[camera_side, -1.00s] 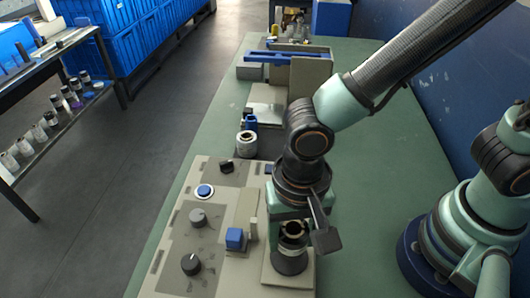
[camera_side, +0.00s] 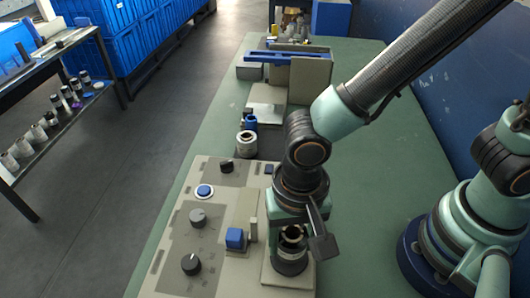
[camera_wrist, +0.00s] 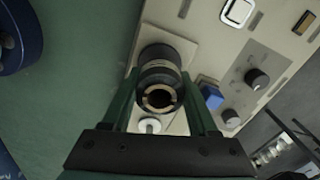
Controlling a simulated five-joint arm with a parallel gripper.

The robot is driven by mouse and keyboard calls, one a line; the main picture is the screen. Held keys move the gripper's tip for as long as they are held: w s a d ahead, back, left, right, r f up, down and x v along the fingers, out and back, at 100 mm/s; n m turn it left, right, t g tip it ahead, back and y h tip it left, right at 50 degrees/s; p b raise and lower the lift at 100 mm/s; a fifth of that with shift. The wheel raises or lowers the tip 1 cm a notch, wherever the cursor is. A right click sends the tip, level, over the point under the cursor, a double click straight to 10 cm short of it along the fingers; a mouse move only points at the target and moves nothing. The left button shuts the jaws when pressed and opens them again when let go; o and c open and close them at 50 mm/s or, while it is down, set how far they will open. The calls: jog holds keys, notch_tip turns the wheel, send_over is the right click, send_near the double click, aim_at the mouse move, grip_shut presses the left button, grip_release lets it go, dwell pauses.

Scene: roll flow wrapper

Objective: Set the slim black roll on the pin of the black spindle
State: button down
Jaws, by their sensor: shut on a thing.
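The slim black roll (camera_wrist: 160,84) has a tan core ring around a dark hole. It is held between the two fingers of my gripper (camera_wrist: 168,108) in the wrist view. In the side view my gripper (camera_side: 292,232) is low over the near plate, and the roll's core ring shows between the fingers. The black spindle (camera_side: 289,267) is directly below the roll, on a beige plate. It shows as a dark round shape behind the roll in the wrist view (camera_wrist: 158,54). The pin is hidden, so I cannot tell how far the roll is around it.
A beige panel with dark knobs (camera_side: 191,264) and a blue block (camera_side: 236,239) stands close on the left. A pale roll on a dark base (camera_side: 247,144) is farther back. The green table (camera_side: 370,180) is clear to the right.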

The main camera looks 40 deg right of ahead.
jog(key=shift+f, duration=0.25)
jog(key=shift+f, duration=0.35)
jog(key=shift+f, duration=0.4)
dwell(0.4)
jog(key=shift+c, duration=0.5)
grip_release()
jog(key=shift+o, duration=0.5)
jog(key=shift+r, duration=4)
